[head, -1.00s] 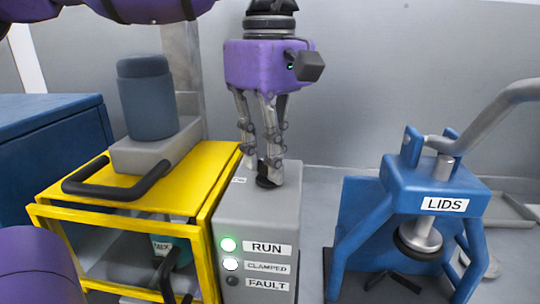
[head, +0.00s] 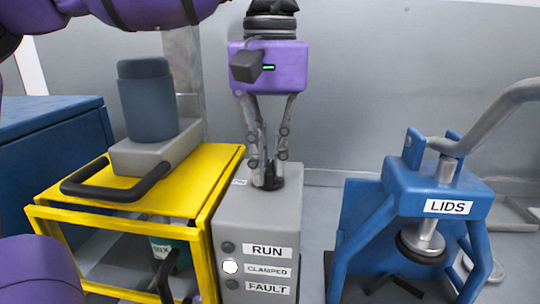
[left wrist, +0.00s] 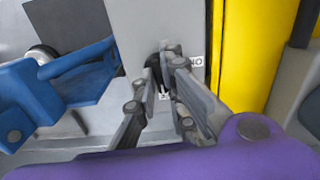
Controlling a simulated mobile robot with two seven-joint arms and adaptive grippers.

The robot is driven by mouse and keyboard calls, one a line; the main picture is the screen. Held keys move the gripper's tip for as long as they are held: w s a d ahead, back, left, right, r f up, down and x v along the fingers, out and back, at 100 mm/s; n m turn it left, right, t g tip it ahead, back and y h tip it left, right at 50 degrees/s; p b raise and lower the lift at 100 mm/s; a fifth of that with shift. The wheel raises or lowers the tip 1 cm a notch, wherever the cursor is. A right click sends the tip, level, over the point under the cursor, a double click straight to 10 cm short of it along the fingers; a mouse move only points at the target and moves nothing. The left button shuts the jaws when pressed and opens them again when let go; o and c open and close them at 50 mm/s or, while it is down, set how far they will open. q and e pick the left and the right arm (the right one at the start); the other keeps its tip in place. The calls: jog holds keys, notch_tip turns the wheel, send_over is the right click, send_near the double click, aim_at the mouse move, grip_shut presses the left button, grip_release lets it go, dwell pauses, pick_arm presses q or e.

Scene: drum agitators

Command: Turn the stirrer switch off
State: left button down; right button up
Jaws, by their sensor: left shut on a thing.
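The stirrer switch is a dark knob (head: 269,183) on top of the grey control box (head: 258,212). My left gripper (head: 267,182) points straight down and is shut on the knob. In the left wrist view the fingers (left wrist: 165,88) close around the dark knob, with a small white label (left wrist: 197,62) beside it; most of the knob is hidden by the fingers. On the box front, the RUN lamp (head: 228,247) is dark, the CLAMPED lamp (head: 230,267) is lit white and the FAULT lamp (head: 232,284) is dark. My right gripper is not in view.
A blue LIDS press (head: 438,190) with a grey lever stands at the right. A blue cabinet (head: 50,140) is at the far left.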

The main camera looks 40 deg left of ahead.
aim_at(270, 165)
pick_arm(q)
jog(key=shift+r+m, duration=0.1)
jog(key=shift+m, duration=0.3)
jog(key=c, duration=1.8)
grip_release()
notch_tip(270, 165, up, 12)
